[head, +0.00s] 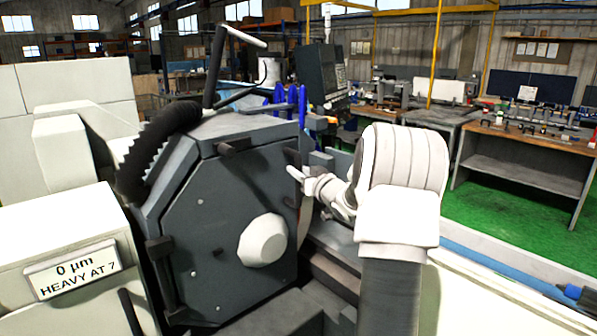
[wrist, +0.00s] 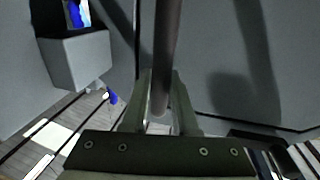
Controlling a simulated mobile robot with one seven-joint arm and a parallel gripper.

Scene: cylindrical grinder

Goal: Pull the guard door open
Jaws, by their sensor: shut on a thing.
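The guard door (head: 215,235) is the dark grey, many-sided plate on the grinder's wheel housing, with a pale hub (head: 263,241) on its face. My gripper (head: 294,174) is at the door's upper right edge. In the wrist view, a dark round handle bar (wrist: 168,50) runs down between the two fingers of my gripper (wrist: 160,118), which are shut on it. Behind the bar is a plain grey panel (wrist: 215,75) with shadows on it. My arm hides part of the machine to the right of the door.
A black ribbed hose (head: 150,150) curves along the housing's left side. A white machine cover with a sign (head: 72,270) stands at lower left. The machine bed (head: 335,270) lies below my wrist. Workbenches (head: 540,145) and green floor (head: 490,220) are at the right, beyond the machine.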

